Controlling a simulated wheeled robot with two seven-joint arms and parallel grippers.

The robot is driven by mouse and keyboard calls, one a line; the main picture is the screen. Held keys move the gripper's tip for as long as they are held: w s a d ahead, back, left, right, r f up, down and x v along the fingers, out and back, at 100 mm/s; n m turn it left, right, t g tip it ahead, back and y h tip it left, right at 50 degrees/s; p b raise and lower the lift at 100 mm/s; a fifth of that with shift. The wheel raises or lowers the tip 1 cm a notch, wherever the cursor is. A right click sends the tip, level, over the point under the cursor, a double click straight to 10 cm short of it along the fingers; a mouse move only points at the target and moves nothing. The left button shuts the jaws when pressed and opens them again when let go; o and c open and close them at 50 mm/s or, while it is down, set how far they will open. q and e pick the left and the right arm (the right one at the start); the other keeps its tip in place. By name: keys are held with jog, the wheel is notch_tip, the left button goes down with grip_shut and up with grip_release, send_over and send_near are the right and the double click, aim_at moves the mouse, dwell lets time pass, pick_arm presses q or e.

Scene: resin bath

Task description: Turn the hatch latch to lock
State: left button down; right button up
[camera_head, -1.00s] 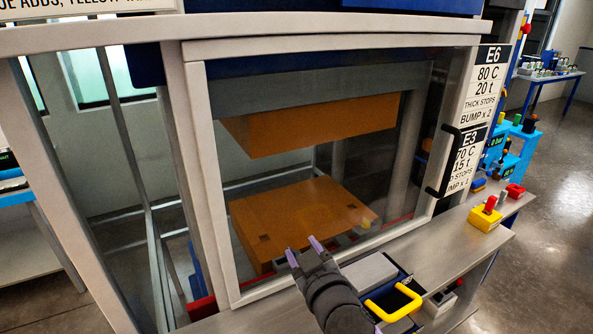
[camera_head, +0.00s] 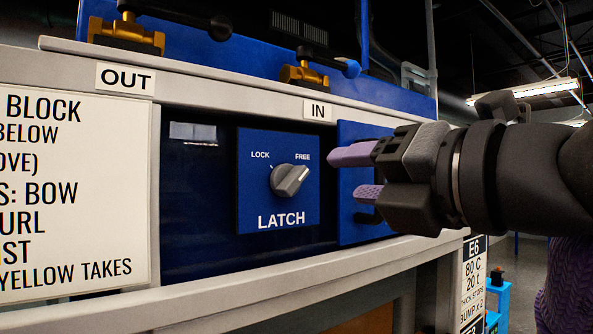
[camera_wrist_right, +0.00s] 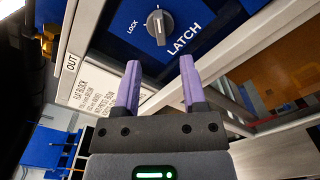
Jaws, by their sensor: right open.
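The latch knob (camera_head: 289,180) is a grey rotary knob on a blue plate (camera_head: 262,210) marked LATCH, LOCK and FREE. Its pointer is turned up and right, toward FREE. My right gripper (camera_head: 355,172) is open and empty, to the right of the knob and apart from it. In the right wrist view the knob (camera_wrist_right: 156,24) lies beyond the two purple fingertips (camera_wrist_right: 160,72), roughly in line with the space between them. My left gripper is not in view.
A white instruction board (camera_head: 70,185) is left of the panel. Brass-and-black clamps (camera_head: 303,70) stand on the ledge above the OUT and IN labels. A second blue plate (camera_head: 358,200) is partly hidden behind my right gripper. A pale frame rail (camera_head: 250,280) runs below.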

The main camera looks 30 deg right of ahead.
aim_at(301, 178)
jog(key=w, duration=0.2)
jog(key=w+p, duration=0.1)
jog(key=w, duration=0.2)
jog(key=w+p, duration=0.1)
jog(key=w, duration=0.2)
jog(key=shift+a, duration=0.35)
jog(key=shift+f, duration=0.1)
grip_shut()
